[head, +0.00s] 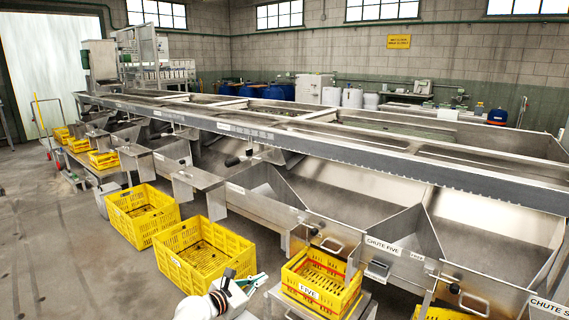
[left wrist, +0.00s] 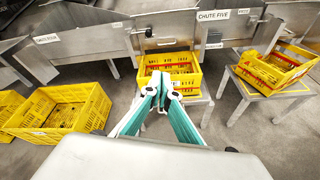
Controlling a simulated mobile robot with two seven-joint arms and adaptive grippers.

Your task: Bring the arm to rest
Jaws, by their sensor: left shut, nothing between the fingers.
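My left gripper (head: 252,281) is at the bottom centre of the head view, in front of the sizer, beside the yellow crate labelled FIVE (head: 309,291). In the left wrist view its green-padded fingers (left wrist: 163,84) come together at the tips with nothing between them. They point toward a yellow crate (left wrist: 188,84) standing under the chutes; the fingers partly cover the crate's front. Whether they touch it I cannot tell, but they look apart from it. My right gripper does not show.
The long steel sizer (head: 300,132) with its chutes crosses the view. Yellow crates (head: 207,252) and (head: 143,215) stand on the floor to the left of my gripper. In the left wrist view another crate (left wrist: 253,82) sits on a low stand (left wrist: 236,100). The concrete floor (head: 60,255) at left is open.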

